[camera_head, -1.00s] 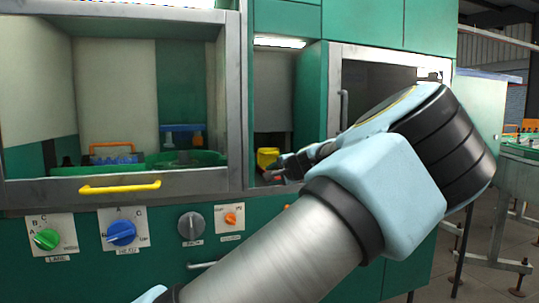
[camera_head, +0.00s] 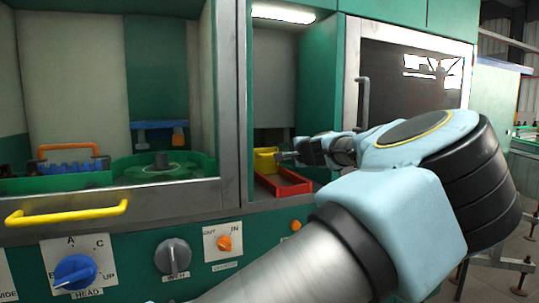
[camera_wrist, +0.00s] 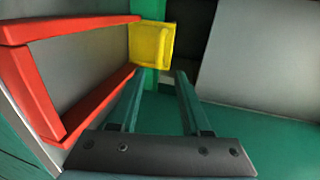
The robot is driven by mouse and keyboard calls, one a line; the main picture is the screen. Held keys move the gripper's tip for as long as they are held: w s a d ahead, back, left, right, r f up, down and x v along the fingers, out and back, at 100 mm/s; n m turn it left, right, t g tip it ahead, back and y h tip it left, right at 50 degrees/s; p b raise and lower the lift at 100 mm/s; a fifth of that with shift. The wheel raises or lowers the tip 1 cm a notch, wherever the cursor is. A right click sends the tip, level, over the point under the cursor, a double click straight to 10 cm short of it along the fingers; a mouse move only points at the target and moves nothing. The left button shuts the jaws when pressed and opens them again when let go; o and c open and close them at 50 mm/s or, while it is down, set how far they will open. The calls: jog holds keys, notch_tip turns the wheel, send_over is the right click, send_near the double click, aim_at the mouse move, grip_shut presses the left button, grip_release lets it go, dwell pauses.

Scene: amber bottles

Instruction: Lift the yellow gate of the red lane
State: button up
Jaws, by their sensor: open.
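The yellow gate (camera_head: 265,161) stands at the far end of the red lane (camera_head: 286,187), inside the narrow open bay of the green machine. In the wrist view the yellow gate (camera_wrist: 152,45) is a block with a raised handle loop on its face, and the red lane (camera_wrist: 38,92) has two red rails joined by a crosspiece, at the left. My gripper (camera_head: 283,156) is at the bay, just right of the gate in the head view. In the wrist view my gripper (camera_wrist: 157,78) has its two fingers apart and empty, with the gate just beyond the tips, apparently not touching.
The bay's steel post (camera_head: 232,110) is on the left. A glazed door with a grey vertical handle (camera_head: 363,100) is on the right. A yellow bar handle (camera_head: 66,213) and knobs, including a blue one (camera_head: 75,271), are on the machine front.

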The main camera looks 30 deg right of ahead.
aim_at(271, 155)
jog(key=p+x, duration=0.3)
jog(key=x, duration=0.7)
jog(key=shift+a, duration=0.1)
jog(key=shift+c, duration=0.2)
grip_shut()
dwell(1.0)
